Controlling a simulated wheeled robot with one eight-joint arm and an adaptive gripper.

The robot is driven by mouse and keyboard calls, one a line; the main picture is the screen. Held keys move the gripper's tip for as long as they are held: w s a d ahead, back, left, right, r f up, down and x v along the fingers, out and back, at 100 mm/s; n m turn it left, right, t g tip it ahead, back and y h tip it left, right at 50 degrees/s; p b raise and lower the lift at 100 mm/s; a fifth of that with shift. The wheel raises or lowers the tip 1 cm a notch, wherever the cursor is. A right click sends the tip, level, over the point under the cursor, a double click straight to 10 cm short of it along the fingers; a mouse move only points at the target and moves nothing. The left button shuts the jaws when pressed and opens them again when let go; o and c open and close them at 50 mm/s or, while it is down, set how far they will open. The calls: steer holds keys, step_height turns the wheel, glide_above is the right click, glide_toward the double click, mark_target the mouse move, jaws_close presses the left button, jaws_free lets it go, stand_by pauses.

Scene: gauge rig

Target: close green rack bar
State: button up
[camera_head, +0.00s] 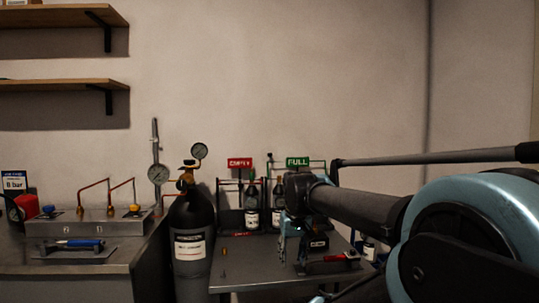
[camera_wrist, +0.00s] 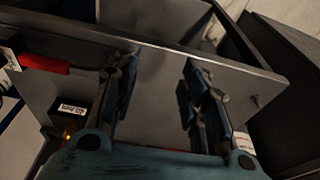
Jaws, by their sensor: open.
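The green rack (camera_head: 325,170) stands at the back of the small grey table under a green "FULL" sign (camera_head: 297,162). Thin green bars show near the sign; my arm hides much of the rack's right side, and I cannot tell whether its bar is open or closed. My gripper (camera_head: 291,238) hangs over the table in front of the rack. In the wrist view my gripper (camera_wrist: 162,98) is open, its two fingers apart above bare grey tabletop with nothing between them. The green bar is not visible in the wrist view.
A red rack with an "EMPTY" sign (camera_head: 239,163) holds a bottle to the left. A black cylinder (camera_head: 192,240) with gauges stands left of the table. A red-handled tool (camera_head: 336,258) and a small black box (camera_head: 318,242) lie on the table (camera_head: 245,275).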

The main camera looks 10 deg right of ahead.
steer(key=w+r+t, duration=0.2)
steer(key=w+r, duration=4.2)
steer(key=x, duration=1.7)
steer(key=shift+w+d+f, duration=0.1)
steer(key=shift+d+f, duration=0.05)
steer(key=shift+f, duration=0.1)
jaws_close()
